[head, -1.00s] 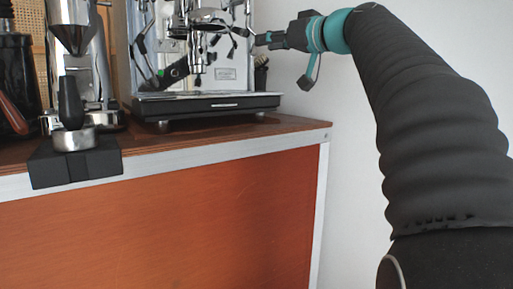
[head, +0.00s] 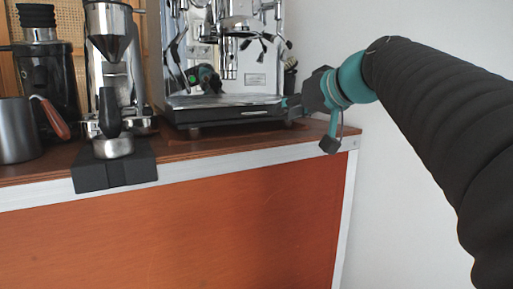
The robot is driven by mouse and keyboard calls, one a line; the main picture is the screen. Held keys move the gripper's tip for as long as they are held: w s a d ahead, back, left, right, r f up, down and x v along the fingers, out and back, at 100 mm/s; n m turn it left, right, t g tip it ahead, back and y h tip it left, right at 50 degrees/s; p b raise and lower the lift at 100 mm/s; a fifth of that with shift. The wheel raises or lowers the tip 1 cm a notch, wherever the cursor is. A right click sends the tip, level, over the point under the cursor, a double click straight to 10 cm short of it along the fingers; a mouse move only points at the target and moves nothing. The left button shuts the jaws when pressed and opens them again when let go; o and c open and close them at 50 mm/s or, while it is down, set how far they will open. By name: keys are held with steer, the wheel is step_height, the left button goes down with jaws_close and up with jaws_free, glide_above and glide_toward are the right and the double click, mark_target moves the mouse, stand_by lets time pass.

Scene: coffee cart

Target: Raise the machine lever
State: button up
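The chrome espresso machine (head: 258,82) stands on the cart top, with its group head (head: 230,30) at the upper edge of the head view. Small black-tipped handles (head: 264,45) show to the right of the group head. I cannot tell which of them is the machine lever, and the machine's top is cut off. My gripper (head: 287,106) is at the machine's front right corner, level with the drip tray (head: 222,114) and well below the handles. It looks empty. Its fingers are small and seen from behind, so their opening is unclear.
A grinder (head: 120,85) stands left of the machine, with a tamper (head: 112,140) on a black stand (head: 90,178) before it. A grey pitcher (head: 17,132) is at far left. The cart's front edge (head: 215,166) runs below my gripper. The right side by the wall is free.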

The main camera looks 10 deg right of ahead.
steer(key=s+a+f+g+h+p, duration=0.1)
steer(key=s+a+f+g, duration=0.1)
steer(key=s+f, duration=0.2)
step_height(320, 180, down, 4)
steer(key=shift+s+r+m, duration=0.2)
steer(key=shift+s+m, duration=0.2)
steer(key=shift+c, duration=0.2)
